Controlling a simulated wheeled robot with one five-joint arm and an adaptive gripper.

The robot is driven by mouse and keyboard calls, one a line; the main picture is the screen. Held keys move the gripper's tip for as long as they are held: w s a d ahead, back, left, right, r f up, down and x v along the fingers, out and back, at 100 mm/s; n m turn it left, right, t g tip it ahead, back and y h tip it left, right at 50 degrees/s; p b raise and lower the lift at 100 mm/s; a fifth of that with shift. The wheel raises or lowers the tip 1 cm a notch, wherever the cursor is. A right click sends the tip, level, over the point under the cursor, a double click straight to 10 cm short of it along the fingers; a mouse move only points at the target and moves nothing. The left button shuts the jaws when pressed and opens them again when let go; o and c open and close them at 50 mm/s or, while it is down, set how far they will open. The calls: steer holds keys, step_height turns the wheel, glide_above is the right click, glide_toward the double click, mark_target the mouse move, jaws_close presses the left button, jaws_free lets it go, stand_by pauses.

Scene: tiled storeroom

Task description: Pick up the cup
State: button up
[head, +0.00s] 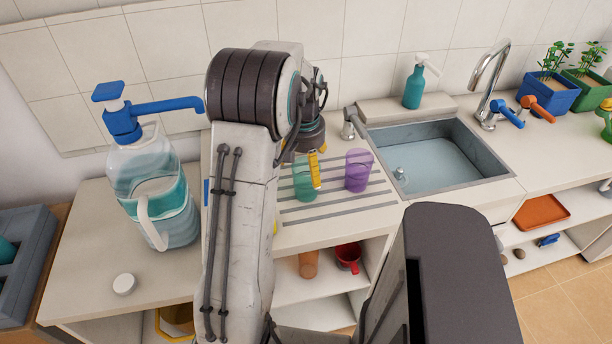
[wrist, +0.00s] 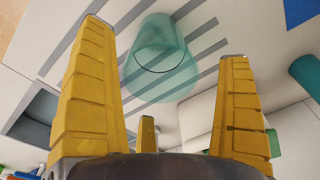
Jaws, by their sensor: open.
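A see-through green cup (head: 304,183) stands on the grey-striped drainboard left of the sink. In the wrist view the green cup (wrist: 160,62) shows between and beyond the yellow fingers. My gripper (wrist: 165,48) is open and empty. In the head view my gripper (head: 302,163) is low at the green cup, partly hidden by my arm; whether it touches the cup cannot be told. A see-through purple cup (head: 358,172) stands just right of the green one. A red cup (head: 348,257) and an orange cup (head: 309,264) are on the shelf below.
A large water jug with a blue pump (head: 155,190) stands on the left counter, near a white lid (head: 124,284). The sink (head: 440,160) with its tap (head: 488,85) is to the right. A teal soap bottle (head: 414,85) stands behind. The tiled wall closes the back.

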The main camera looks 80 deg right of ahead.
steer(key=shift+d+f+p, duration=0.1)
steer(key=shift+f+p, duration=0.45)
steer(key=shift+f, duration=0.5)
steer(key=c, duration=1)
